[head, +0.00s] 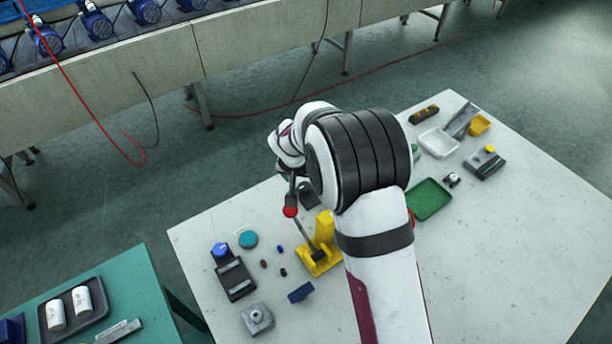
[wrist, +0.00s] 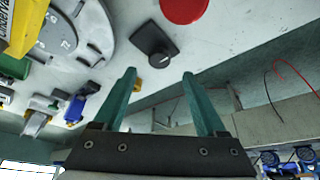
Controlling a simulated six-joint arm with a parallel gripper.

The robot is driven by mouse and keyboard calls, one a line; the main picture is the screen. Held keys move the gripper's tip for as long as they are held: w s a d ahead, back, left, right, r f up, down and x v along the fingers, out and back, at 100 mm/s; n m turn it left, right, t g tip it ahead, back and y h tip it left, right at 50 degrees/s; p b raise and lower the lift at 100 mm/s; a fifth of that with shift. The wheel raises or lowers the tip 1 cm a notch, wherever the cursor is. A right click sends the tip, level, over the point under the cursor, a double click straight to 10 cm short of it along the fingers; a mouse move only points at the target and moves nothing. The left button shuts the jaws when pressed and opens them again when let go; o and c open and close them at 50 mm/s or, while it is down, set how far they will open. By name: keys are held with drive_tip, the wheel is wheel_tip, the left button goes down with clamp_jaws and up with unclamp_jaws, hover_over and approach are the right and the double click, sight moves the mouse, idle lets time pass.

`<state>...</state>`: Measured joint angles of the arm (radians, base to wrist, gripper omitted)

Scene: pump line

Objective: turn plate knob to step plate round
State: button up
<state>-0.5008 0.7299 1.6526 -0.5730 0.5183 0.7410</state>
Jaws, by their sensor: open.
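A dark knob (wrist: 155,42) with a light mark on its face sits on a dark square base in the wrist view. A grey round plate (wrist: 88,38) with numbers on it shows at the upper left there, beside the knob and apart from it. My gripper (wrist: 159,75) is open and empty. Its two teal fingers point toward the knob, with a gap between them and nothing in it. In the head view my arm hides the plate, and a dark block (head: 308,195) that may be the knob's base shows beside my wrist.
A yellow-based lever (head: 320,262) with a red ball (head: 290,211) stands close to my wrist. A red round thing (wrist: 185,10) is near the knob. A green tray (head: 430,199) lies right of my arm. The table (head: 520,230) is bare at front right.

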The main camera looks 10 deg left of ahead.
sight(304, 186)
drive_tip(key=x, duration=0.6)
clamp_jaws()
